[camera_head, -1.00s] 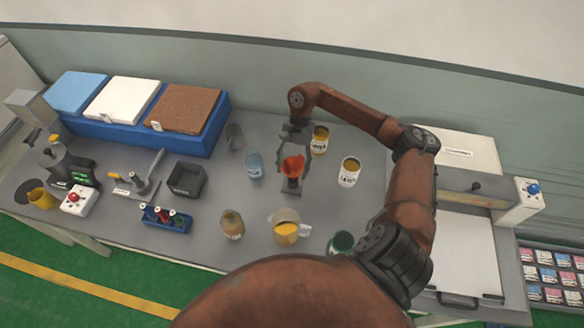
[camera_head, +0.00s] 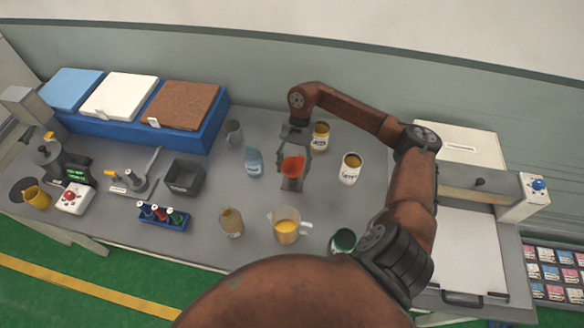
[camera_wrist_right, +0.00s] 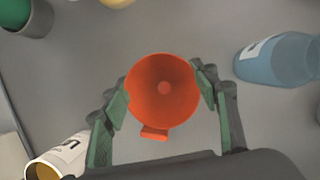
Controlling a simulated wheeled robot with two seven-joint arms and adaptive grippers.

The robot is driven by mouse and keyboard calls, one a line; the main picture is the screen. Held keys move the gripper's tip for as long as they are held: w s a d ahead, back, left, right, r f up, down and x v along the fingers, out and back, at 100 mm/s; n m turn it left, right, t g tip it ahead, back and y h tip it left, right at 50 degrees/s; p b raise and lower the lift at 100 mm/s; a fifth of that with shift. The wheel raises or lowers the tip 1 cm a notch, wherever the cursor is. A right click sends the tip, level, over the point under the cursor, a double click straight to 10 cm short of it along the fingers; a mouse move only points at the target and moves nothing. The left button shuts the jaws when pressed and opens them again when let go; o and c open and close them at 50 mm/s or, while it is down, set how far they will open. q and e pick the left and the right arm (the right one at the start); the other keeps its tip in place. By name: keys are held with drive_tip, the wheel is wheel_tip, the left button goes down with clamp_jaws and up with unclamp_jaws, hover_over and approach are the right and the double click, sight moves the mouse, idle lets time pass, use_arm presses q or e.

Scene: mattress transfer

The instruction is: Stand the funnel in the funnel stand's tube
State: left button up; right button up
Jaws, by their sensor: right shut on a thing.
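The orange funnel (camera_head: 293,165) is upright over the dark funnel stand (camera_head: 291,184) near the middle of the table. My right gripper (camera_head: 295,158) comes down from above and is shut on the funnel, one finger on each side. In the right wrist view the funnel (camera_wrist_right: 160,105) is seen from above, its round mouth between the green finger pads, with a small tab at its rim. The funnel hides the stand's tube there, so I cannot tell whether its spout is inside the tube. My left gripper is not in view.
A blue bottle (camera_head: 254,163) stands close to the left of the stand. A jug of yellow liquid (camera_head: 286,228) and a tan bottle (camera_head: 231,222) stand in front. Bare table lies between them.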

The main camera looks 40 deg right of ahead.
drive_tip(key=shift+f+b, duration=0.35)
drive_tip(key=shift+f, duration=0.15)
drive_tip(key=o, duration=1)
drive_tip(key=shift+r, duration=0.1)
drive_tip(key=shift+o, duration=0.2)
drive_tip(key=v, duration=1.2)
drive_tip(key=shift+w, duration=0.1)
